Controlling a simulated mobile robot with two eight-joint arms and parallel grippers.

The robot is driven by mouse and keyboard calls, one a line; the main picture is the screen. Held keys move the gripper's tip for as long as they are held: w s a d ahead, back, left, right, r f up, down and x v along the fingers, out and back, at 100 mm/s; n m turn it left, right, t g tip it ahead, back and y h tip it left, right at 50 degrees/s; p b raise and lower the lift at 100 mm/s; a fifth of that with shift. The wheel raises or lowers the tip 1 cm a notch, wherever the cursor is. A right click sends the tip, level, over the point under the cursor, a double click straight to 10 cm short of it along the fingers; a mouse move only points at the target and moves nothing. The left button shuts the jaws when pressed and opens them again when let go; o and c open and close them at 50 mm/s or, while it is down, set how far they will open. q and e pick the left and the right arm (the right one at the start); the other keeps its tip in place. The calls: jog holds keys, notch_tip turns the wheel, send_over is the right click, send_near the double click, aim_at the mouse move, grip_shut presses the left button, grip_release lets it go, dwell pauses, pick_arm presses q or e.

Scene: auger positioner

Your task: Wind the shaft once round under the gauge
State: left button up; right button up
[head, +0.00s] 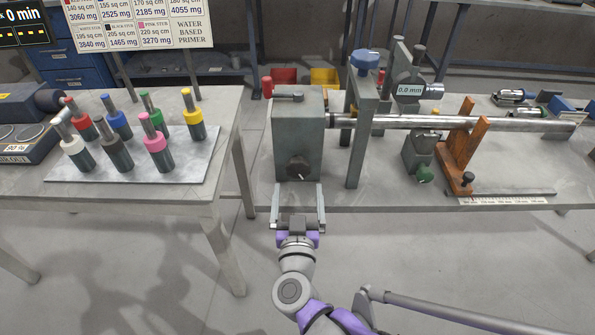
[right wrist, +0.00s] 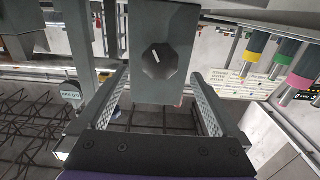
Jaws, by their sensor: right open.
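The grey shaft (head: 400,122) lies level, running right from the grey drive box (head: 298,125) across an orange V-shaped rest (head: 460,150). The gauge (head: 410,89) stands above the shaft and reads 0.0 mm. A dark faceted knob (head: 298,168) with a white mark is on the box's front face; it also shows in the right wrist view (right wrist: 158,62), its mark nearly upright. My right gripper (head: 298,192) is open and empty just in front of the box, its fingers spread to either side of the knob, not visibly touching it. My left gripper is not in view.
A red-ended lever (head: 284,97) sits on the box. A ruler (head: 500,200) lies along the bench front.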

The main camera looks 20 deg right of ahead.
aim_at(297, 173)
jog(key=b+x, duration=0.1)
jog(key=x, duration=0.6)
jog(key=shift+w+d, duration=0.1)
jog(key=shift+w, duration=0.3)
jog(key=shift+c, duration=0.3)
jog(key=c, duration=1.3)
jog(key=shift+o, duration=0.2)
jog(key=shift+m, duration=0.3)
jog(key=m+p, duration=0.1)
jog(key=m, duration=0.4)
jog(key=shift+p, duration=0.4)
jog(key=m+p, duration=0.1)
jog(key=m, duration=0.2)
jog(key=shift+m, duration=1.8)
